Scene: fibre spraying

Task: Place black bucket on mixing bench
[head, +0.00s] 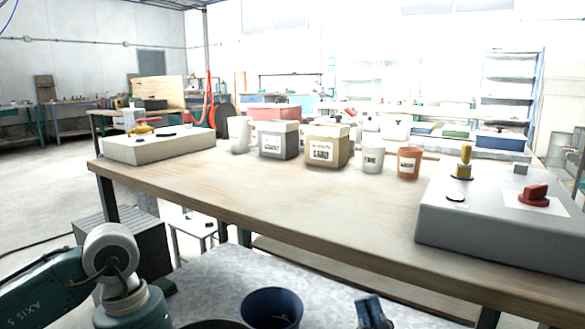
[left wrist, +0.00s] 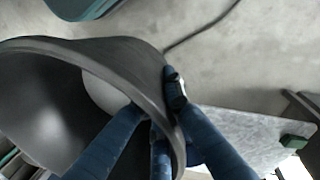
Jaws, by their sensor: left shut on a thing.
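The black bucket (left wrist: 50,110) fills the left of the left wrist view, tilted, with its open mouth showing. My left gripper (left wrist: 160,112) is shut on its wall near the rim, with blue fingers on both sides. In the head view a dark rim (head: 212,324) at the bottom edge may be this bucket; the left gripper itself is out of that view. The wooden bench (head: 270,190), which looks like the mixing bench, spans the middle. My right gripper (head: 370,313) shows only in part at the bottom edge, and its fingers cannot be made out.
The bench's front middle is clear. A blue bucket (head: 271,308) stands on a metal surface (head: 225,278) before it.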

